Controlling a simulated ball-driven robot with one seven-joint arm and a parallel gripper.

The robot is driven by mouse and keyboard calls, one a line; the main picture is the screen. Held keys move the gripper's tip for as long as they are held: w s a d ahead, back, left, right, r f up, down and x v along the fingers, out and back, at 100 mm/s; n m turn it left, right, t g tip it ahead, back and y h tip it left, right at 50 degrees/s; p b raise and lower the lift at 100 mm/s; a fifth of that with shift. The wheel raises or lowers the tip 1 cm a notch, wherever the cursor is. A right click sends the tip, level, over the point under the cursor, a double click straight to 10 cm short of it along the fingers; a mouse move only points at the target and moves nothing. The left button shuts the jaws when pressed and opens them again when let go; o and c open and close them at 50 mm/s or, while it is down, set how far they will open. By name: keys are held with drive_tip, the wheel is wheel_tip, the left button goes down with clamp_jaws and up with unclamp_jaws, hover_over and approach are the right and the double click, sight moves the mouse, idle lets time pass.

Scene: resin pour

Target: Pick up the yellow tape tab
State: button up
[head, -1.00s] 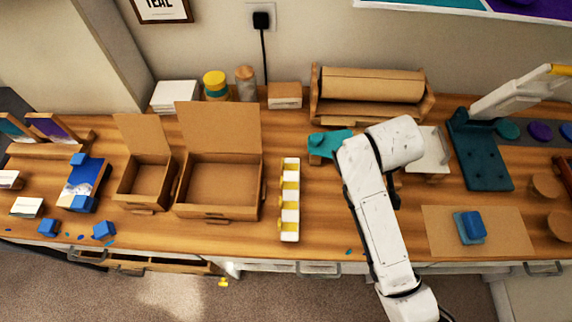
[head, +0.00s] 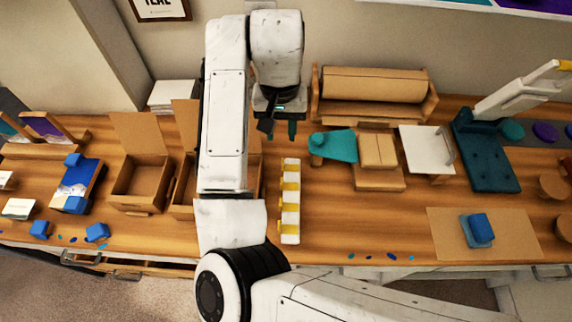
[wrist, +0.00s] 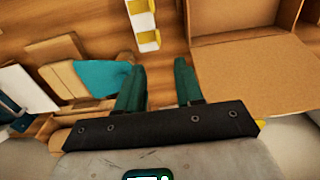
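Yellow tape tabs (head: 291,186) sit in a row along a narrow white strip (head: 290,237) on the bench, right of the large cardboard box.
The open cardboard box (wrist: 250,62) is beside the fingers, partly hidden by my arm in the head view. A teal piece (head: 336,146) and a small brown box (head: 378,165) stand right of the strip. A paper roll holder (head: 372,85) stands behind.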

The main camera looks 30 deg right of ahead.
hover_over(283, 161)
drive_tip(key=f, duration=0.5)
drive_tip(key=shift+w+a+f, duration=0.1)
drive_tip(key=shift+w, duration=0.1)
drive_tip(key=shift+s+f+p, duration=0.2)
drive_tip(key=shift+f+p, duration=0.1)
drive_tip(key=shift+f, duration=2.4)
clamp_jaws()
